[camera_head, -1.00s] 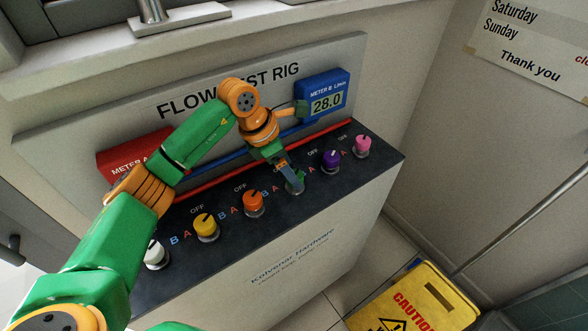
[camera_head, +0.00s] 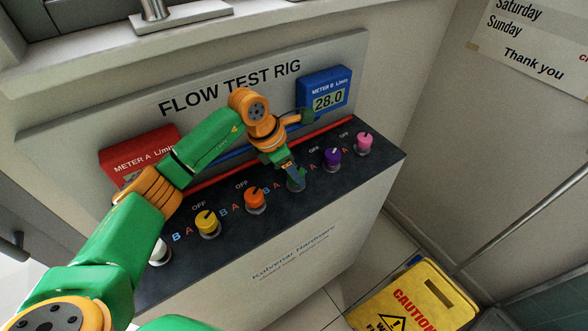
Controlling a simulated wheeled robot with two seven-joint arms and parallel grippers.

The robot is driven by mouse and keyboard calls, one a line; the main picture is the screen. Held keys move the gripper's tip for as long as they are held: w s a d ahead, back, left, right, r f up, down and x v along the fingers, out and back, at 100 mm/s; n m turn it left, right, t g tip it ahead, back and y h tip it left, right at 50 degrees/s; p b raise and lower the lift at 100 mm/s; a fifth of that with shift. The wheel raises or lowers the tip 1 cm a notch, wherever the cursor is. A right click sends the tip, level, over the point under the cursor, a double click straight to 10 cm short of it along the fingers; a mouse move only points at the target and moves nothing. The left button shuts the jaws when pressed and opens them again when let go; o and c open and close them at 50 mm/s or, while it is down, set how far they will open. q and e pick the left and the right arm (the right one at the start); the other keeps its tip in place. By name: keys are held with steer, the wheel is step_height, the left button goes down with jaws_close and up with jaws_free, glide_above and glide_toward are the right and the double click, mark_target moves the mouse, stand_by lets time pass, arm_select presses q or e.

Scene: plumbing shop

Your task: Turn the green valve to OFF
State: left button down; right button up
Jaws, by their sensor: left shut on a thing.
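The green valve (camera_head: 296,184) is a small knob on the dark top of the flow test rig, between the orange valve and the purple valve. My left gripper (camera_head: 294,173) reaches down onto it from above and is shut on it. The fingers hide most of the knob, so I cannot read its pointer or its OFF label. The blue meter B (camera_head: 324,92) behind reads 28.0. My right gripper does not show.
An orange valve (camera_head: 255,199) and a yellow valve (camera_head: 208,222) stand to the left, with a white valve (camera_head: 160,250) beyond. A purple valve (camera_head: 332,157) and a pink valve (camera_head: 364,143) stand to the right. The red meter A (camera_head: 135,157) is partly hidden by my arm.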

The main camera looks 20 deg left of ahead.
arm_select(q)
steer(key=n, duration=0.2)
steer(key=shift+n+t+y+b, duration=0.3)
steer(key=shift+t+y+b, duration=0.05)
steer(key=shift+t+y, duration=0.05)
steer(key=n+y+b, duration=0.1)
steer(key=n, duration=0.1)
steer(key=shift+d+f+n+t, duration=0.1)
steer(key=shift+d+n+t, duration=0.05)
steer(key=shift+n+t, duration=0.2)
steer(key=n+y+b, duration=0.1)
steer(key=n+b, duration=0.1)
steer(key=n, duration=0.1)
steer(key=shift+d+n+y+b, duration=0.1)
steer(key=shift+n+y+b, duration=0.55)
steer(key=shift+n, duration=0.9)
steer(key=shift+c, duration=1.4)
jaws_free()
